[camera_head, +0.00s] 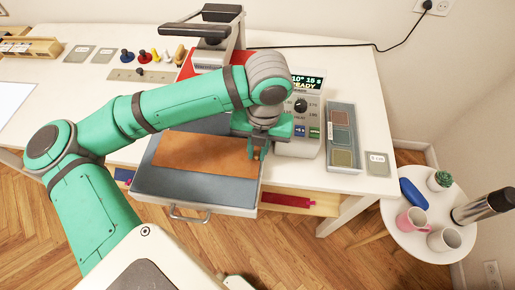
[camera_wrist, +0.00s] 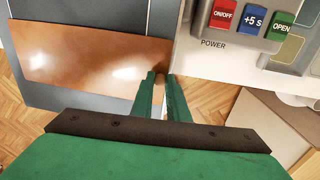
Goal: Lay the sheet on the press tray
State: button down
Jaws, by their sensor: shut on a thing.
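The sheet (camera_head: 205,152) is a brown, glossy rectangle over the blue-grey press tray (camera_head: 195,188), which is pulled out at the front of the press. In the wrist view the sheet (camera_wrist: 90,58) runs left from my fingers, with the tray (camera_wrist: 95,101) showing behind and in front of it. My gripper (camera_head: 258,153) is shut on the sheet's right end, near the tray's right edge. The fingertips (camera_wrist: 160,77) hide that small part of the sheet. I cannot tell whether the sheet lies flat on the tray or slightly above it.
The press control box (camera_head: 304,108), with a display and buttons, stands close right of my gripper. A swatch case (camera_head: 341,140) lies beyond it. A round side table (camera_head: 410,240) with mugs is at the right.

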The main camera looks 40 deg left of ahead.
jog(key=c, duration=1.7)
grip_release()
jog(key=shift+s+a, duration=0.1)
jog(key=shift+s, duration=0.05)
jog(key=shift+r, duration=0.15)
jog(key=r, duration=1.1)
jog(key=shift+w+d+r, duration=0.35)
jog(key=shift+d, duration=0.05)
